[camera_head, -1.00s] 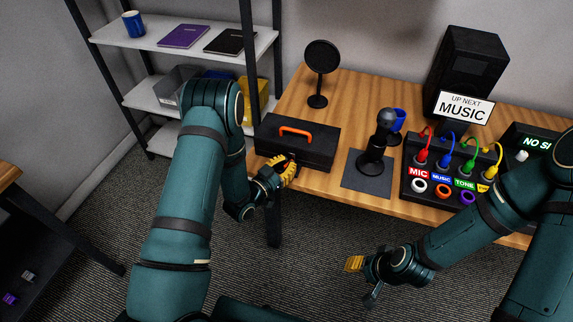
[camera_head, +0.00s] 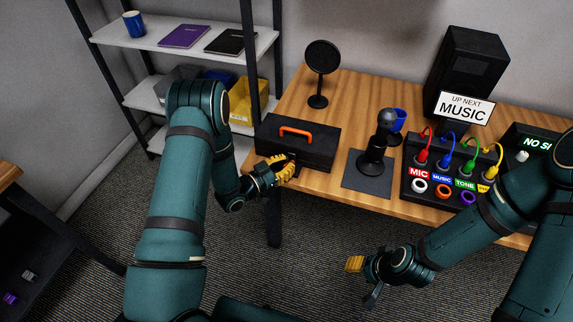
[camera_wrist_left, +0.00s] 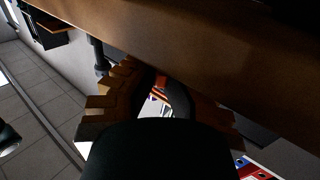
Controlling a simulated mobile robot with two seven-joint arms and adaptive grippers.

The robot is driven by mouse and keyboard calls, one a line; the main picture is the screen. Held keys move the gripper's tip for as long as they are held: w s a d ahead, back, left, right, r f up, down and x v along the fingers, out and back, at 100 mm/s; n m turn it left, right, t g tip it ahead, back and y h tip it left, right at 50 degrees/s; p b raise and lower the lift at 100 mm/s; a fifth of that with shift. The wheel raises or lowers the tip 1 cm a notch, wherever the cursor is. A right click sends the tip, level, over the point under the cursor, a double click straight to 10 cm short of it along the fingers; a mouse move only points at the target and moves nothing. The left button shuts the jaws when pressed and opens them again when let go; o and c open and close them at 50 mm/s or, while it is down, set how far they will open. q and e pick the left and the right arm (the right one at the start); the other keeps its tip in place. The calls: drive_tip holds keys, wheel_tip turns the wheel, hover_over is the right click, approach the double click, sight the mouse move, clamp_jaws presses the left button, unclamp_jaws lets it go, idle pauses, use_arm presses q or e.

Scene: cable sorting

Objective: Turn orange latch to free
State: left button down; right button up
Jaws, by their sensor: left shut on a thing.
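A black toolbox (camera_head: 310,150) with an orange top handle (camera_head: 296,132) sits at the left end of the wooden table. My left gripper (camera_head: 288,169), with yellow fingers, is at the middle of the box's front face and is shut on the orange latch. The head view hides most of the latch behind the fingers. In the left wrist view a small orange-red part, apparently the latch (camera_wrist_left: 163,86), shows between the fingers; its angle is hard to tell. My right gripper (camera_head: 362,280) is open and empty, in front of the table.
A microphone (camera_head: 377,145) on a dark mat stands right of the toolbox. Further right are a panel (camera_head: 415,188) with coloured cables, a MUSIC sign (camera_head: 463,107) and a speaker (camera_head: 467,65). A shelf rack (camera_head: 150,45) stands behind left. Open floor lies in front of the table.

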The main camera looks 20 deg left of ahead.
use_arm(q)
drive_tip(key=m+g+h, duration=0.5)
drive_tip(key=shift+w+a+g, duration=0.15)
drive_tip(key=shift+w+g, duration=0.05)
drive_tip(key=shift+g, duration=0.5)
drive_tip(key=c, duration=1)
unclamp_jaws()
drive_tip(key=shift+r, duration=0.1)
drive_tip(key=shift+a, duration=0.1)
drive_tip(key=shift+s+a, duration=0.1)
drive_tip(key=shift+a, duration=0.15)
drive_tip(key=v, duration=0.7)
drive_tip(key=shift+s+a, duration=0.1)
drive_tip(key=shift+s, duration=0.1)
